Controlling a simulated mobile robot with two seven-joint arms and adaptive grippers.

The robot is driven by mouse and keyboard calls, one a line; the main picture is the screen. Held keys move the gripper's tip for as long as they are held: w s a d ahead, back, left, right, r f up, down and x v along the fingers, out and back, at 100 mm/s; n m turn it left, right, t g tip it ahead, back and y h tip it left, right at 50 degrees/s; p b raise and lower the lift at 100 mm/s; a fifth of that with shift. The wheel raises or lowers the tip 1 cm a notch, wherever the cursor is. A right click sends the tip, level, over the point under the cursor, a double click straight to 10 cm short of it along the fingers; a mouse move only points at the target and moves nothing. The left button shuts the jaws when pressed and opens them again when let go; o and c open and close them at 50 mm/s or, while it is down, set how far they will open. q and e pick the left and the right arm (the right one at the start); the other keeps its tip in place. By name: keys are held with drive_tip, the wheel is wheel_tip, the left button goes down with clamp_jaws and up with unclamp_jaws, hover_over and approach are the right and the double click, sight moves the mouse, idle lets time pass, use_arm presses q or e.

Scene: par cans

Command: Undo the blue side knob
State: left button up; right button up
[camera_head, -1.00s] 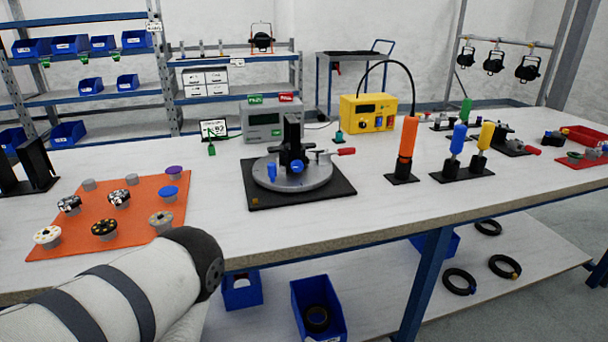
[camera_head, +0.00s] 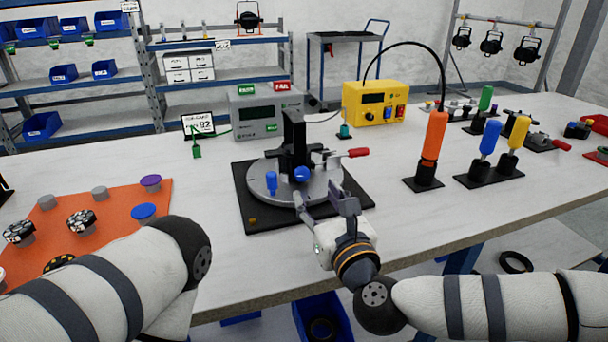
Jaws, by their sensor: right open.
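A round blue knob (camera_head: 301,174) sits on the front of a black upright bracket (camera_head: 295,140). The bracket stands on a round grey turntable (camera_head: 325,187) on a black base plate (camera_head: 240,208). A second, upright blue handle (camera_head: 271,182) stands to its left, and a red-handled clamp (camera_head: 357,153) is on its right. My right gripper (camera_head: 322,203) is open and empty in front of the turntable, its fingers pointing toward the round knob and appearing just short of it. Only a link of my left arm shows at lower left; its gripper is out of view.
An orange mat (camera_head: 115,212) with several knobs and discs lies to the left. Orange (camera_head: 433,135), blue (camera_head: 490,138) and yellow (camera_head: 519,131) handled tools stand at right. A grey meter (camera_head: 265,110) and a yellow unit (camera_head: 376,103) stand behind.

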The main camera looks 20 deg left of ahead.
sight(303, 175)
drive_tip(key=x, duration=0.7)
drive_tip(key=shift+w+a+f, duration=0.1)
drive_tip(key=shift+w+a, duration=0.1)
drive_tip(key=shift+b, duration=0.3)
clamp_jaws()
